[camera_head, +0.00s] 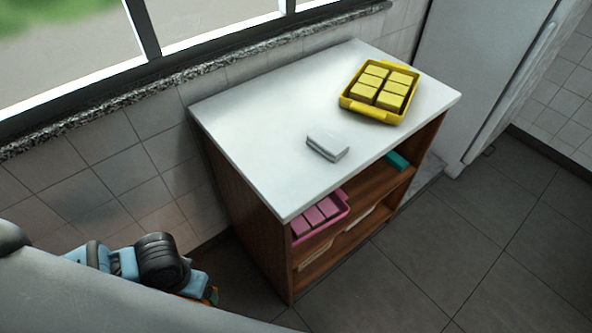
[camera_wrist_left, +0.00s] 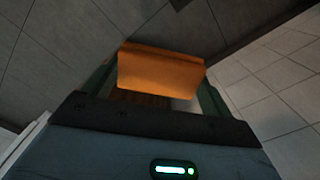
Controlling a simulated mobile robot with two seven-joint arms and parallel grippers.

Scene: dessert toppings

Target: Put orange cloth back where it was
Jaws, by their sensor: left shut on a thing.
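My left gripper (camera_wrist_left: 155,92) is shut on the orange cloth (camera_wrist_left: 160,70), which looks like a folded block between the two fingers in the left wrist view. In the head view my left arm is at the lower left, and only a small orange bit of the cloth (camera_head: 214,294) shows at its end. It is apart from the cabinet, to the left of it and over the floor side. My right gripper is in neither view.
The white-topped cabinet (camera_head: 250,145) holds a yellow tray (camera_head: 372,117) of yellow blocks and a folded grey-white cloth (camera_head: 327,147). On its upper shelf are a pink tray (camera_head: 340,214) of pink blocks and a teal item (camera_head: 397,160). Pale items lie on the lower shelf. Floor in front is clear.

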